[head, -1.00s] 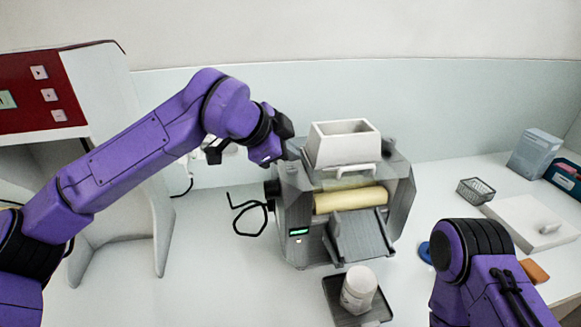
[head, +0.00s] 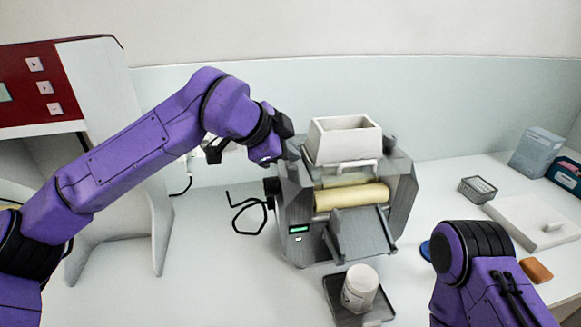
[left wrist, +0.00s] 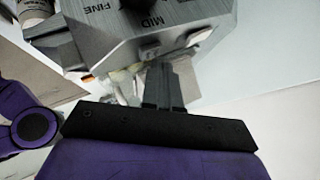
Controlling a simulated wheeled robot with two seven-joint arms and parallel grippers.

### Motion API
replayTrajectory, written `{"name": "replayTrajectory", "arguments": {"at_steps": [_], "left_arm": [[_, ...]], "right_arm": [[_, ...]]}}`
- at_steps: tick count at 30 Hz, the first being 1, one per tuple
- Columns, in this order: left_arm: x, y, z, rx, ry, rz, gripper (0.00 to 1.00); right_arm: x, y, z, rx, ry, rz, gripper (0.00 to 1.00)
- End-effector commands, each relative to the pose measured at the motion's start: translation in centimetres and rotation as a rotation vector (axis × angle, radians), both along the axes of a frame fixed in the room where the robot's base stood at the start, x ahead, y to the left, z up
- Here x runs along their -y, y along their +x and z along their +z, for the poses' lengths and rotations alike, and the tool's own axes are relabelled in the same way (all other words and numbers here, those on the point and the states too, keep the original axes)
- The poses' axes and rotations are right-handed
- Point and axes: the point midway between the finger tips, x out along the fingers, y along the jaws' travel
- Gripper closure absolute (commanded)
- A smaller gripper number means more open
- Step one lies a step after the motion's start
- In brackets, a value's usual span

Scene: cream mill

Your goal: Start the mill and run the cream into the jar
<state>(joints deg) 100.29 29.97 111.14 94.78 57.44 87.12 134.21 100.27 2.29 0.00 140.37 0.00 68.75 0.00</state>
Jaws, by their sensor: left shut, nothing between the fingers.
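The grey mill (head: 293,205) stands on the table with a white hopper (head: 343,145) on top, a pale yellow roller (head: 350,196) and a sloping grey apron (head: 360,235) at its front. A small green display (head: 299,229) is lit on its front. A white jar (head: 360,287) stands on a dark tray (head: 345,316) below the apron. My left gripper (head: 286,150) is at the mill's upper left side. My right gripper is out of view.
A red panel with buttons (head: 45,87) is on a white cabinet at left. My right arm covers the front right.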

Motion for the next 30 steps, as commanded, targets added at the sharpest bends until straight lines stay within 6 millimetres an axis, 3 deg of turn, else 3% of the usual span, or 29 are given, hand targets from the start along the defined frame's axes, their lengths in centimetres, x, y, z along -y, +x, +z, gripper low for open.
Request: {"name": "replayTrajectory", "arguments": {"at_steps": [30], "left_arm": [[0.01,-0.01,-0.61,0.0,0.0,0.0,1.0]], "right_arm": [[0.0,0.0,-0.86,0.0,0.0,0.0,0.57]]}}
